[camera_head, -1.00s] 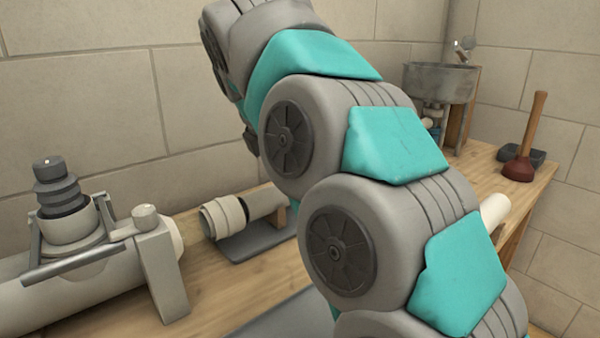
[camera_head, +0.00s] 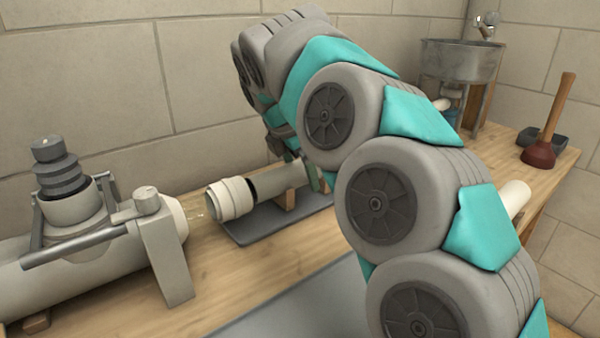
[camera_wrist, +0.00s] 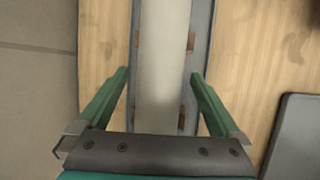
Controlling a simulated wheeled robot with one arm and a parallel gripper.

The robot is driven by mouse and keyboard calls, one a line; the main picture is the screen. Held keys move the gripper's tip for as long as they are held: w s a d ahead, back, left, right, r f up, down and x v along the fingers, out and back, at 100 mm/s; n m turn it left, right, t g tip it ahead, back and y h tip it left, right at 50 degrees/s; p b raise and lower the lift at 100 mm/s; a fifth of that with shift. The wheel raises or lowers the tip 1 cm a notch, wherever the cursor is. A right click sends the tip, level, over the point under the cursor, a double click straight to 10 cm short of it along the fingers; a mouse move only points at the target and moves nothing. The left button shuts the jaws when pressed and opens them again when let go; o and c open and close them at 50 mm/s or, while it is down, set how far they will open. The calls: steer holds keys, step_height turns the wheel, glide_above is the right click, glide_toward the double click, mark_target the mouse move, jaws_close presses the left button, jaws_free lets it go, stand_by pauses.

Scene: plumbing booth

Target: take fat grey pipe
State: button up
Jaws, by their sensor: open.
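The fat grey pipe (camera_head: 280,182) lies on small wooden supports over a dark grey tray (camera_head: 262,232), with a pale collar (camera_head: 231,198) at its left end. My arm hides its right end in the head view. In the wrist view the pipe (camera_wrist: 163,70) runs up the picture between the two green fingers of my gripper (camera_wrist: 159,76). The gripper is open, one finger on each side, with gaps to the pipe. How far the fingers reach down beside it is unclear.
A large pipe assembly with a clamp (camera_head: 165,245) stands at the left. A plunger (camera_head: 540,150), a dark tray (camera_head: 546,140) and a metal sink (camera_head: 462,62) are at the right. A flat grey panel (camera_head: 300,315) lies in front. The wall is close behind.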

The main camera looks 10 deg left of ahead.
steer(key=c, duration=1.5)
